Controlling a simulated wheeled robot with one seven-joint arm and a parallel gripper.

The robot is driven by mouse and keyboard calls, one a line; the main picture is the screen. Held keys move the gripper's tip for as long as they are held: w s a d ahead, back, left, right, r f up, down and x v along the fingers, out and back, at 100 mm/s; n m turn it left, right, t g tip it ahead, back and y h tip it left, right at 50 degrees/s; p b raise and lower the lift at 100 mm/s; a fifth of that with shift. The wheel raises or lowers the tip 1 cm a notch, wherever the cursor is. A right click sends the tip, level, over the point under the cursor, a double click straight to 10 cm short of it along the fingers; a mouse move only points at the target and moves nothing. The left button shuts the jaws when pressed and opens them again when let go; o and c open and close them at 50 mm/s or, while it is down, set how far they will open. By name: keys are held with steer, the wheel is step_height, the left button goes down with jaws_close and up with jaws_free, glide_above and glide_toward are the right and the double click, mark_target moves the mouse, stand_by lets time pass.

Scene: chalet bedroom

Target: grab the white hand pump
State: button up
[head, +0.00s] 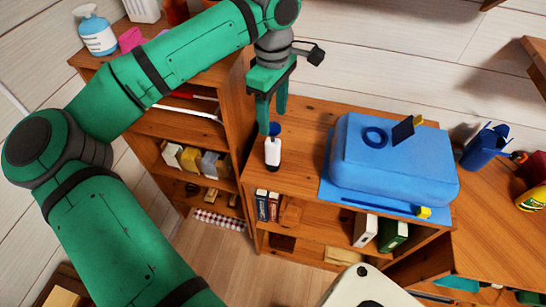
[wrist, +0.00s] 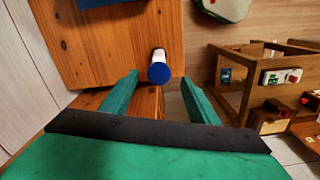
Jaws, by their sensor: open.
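The white hand pump (head: 272,152), a small white cylinder with a blue top and a dark base, stands upright near the left edge of the wooden shelf top. My gripper (head: 271,118) is open and points down just above it, with the fingertips near its blue top. In the wrist view the pump's blue top (wrist: 158,73) lies between the two green fingers (wrist: 161,78), around their tips, with clear gaps on both sides. Nothing is held.
A blue case (head: 395,165) on a blue mat stands to the pump's right, with clear wood between. A taller shelf (head: 232,110) stands close on the left, with a blue-and-white bottle (head: 96,35) on top. A blue cup (head: 484,148) is at the right.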

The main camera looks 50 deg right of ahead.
mark_target(273, 126)
step_height(273, 126, down, 5)
steer(key=shift+d, duration=0.1)
steer(key=shift+c, duration=0.6)
jaws_close()
